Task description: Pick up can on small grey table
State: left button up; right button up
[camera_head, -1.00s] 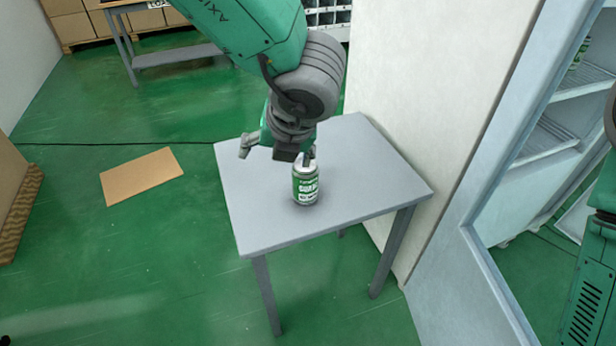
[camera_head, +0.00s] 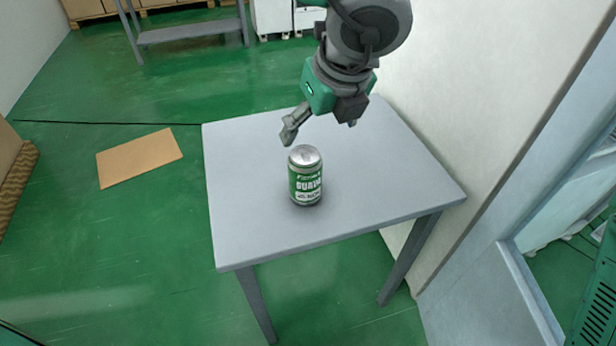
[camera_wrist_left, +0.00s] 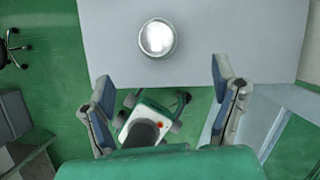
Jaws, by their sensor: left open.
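A green and white can (camera_head: 306,180) with a silver top stands upright on the small grey table (camera_head: 245,235). My left gripper (camera_head: 320,130) is open and empty, above the table and a little behind and above the can in the head view. In the left wrist view the can (camera_wrist_left: 157,38) shows from above as a round silver lid, ahead of the two spread fingers (camera_wrist_left: 165,95) and not between them. The table (camera_wrist_left: 255,35) fills the top of that view. My right gripper does not show.
A white wall panel (camera_head: 490,100) and an open glass-door frame stand close on the table's right. A flat cardboard sheet (camera_head: 139,157) lies on the green floor to the left. A grey bench (camera_head: 190,32) stands farther back. The tabletop around the can is clear.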

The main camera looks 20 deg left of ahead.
aim_at(307, 157)
pick_arm(q)
jog(key=b+x, duration=0.1)
jog(key=x, duration=0.6)
jog(key=shift+f, duration=0.2)
jog(key=shift+a+f+b, duration=0.15)
jog(key=shift+f+b, duration=0.25)
jog(key=shift+f, duration=0.1)
jog(key=b+x, duration=0.1)
jog(key=x, duration=0.3)
jog(key=shift+w+a, duration=0.1)
